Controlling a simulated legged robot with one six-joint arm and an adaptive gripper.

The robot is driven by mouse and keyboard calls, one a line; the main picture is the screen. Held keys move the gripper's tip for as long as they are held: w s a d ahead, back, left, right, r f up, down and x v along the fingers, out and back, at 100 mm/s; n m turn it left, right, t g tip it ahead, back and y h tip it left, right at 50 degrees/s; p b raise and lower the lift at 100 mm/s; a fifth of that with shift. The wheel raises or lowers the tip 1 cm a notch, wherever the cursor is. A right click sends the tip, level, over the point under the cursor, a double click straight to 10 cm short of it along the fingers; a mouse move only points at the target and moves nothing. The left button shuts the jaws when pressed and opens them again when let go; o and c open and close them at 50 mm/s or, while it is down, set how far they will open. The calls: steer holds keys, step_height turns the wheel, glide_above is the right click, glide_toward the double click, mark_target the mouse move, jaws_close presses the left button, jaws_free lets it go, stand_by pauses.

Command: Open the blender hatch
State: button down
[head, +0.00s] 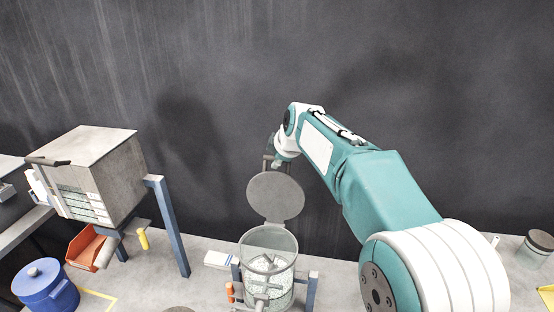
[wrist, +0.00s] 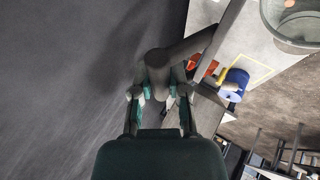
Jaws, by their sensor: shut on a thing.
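The blender (head: 267,270) is a clear round vessel with pale granules inside, standing on the table in the head view. Its clear rim also shows at the top right of the wrist view (wrist: 286,40). The round grey hatch (head: 275,197) is raised, standing steeply above the back of the vessel, so the mouth is uncovered. My gripper (wrist: 158,88) is shut on the hatch's dark grey handle (wrist: 188,47), which lies between its fingers in the wrist view. In the head view the fingers are mostly hidden behind the hatch and my wrist.
A grey box machine (head: 108,172) on blue legs stands left. A blue lidded pot (head: 46,287), an orange bin (head: 84,246) and a yellow cylinder (head: 143,239) are near it. A jar (head: 535,249) stands far right. The dark wall is close behind my arm.

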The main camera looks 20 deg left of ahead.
steer(key=shift+w, duration=0.15)
steer(key=c, duration=0.8)
jaws_free()
steer(key=shift+o, duration=1)
steer(key=shift+w, duration=0.1)
steer(key=shift+a, duration=0.15)
steer(key=v, duration=1.1)
steer(key=shift+r, duration=0.3)
